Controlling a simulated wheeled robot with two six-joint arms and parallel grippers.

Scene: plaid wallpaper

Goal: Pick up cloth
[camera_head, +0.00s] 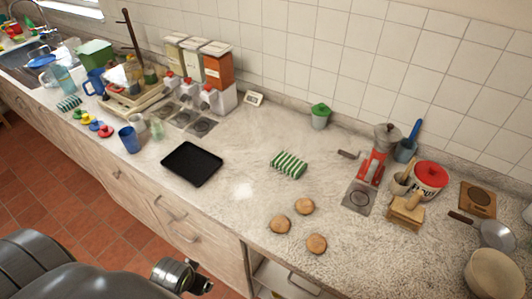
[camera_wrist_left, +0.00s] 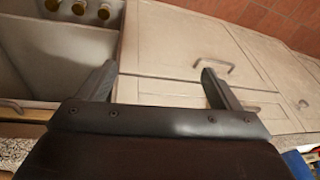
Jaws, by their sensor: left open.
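A folded green-and-white striped cloth (camera_head: 288,165) lies on the counter, near the middle of the head view. A second, smaller green striped piece (camera_head: 69,103), perhaps also a cloth, lies far left on the counter. My left gripper (camera_wrist_left: 155,85) shows in the left wrist view with its two fingers wide apart and nothing between them. It faces cabinet fronts, away from the cloth. In the head view my left arm is at the lower left, in front of the counter edge. My right gripper is in neither view. The cloth is not in the wrist view.
A black tray (camera_head: 192,164) lies left of the cloth, and round brown buns (camera_head: 305,206) lie in front of it. A green-lidded pot (camera_head: 320,116) stands behind it. A red grinder (camera_head: 372,165) stands to the right. Counter around the cloth is clear.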

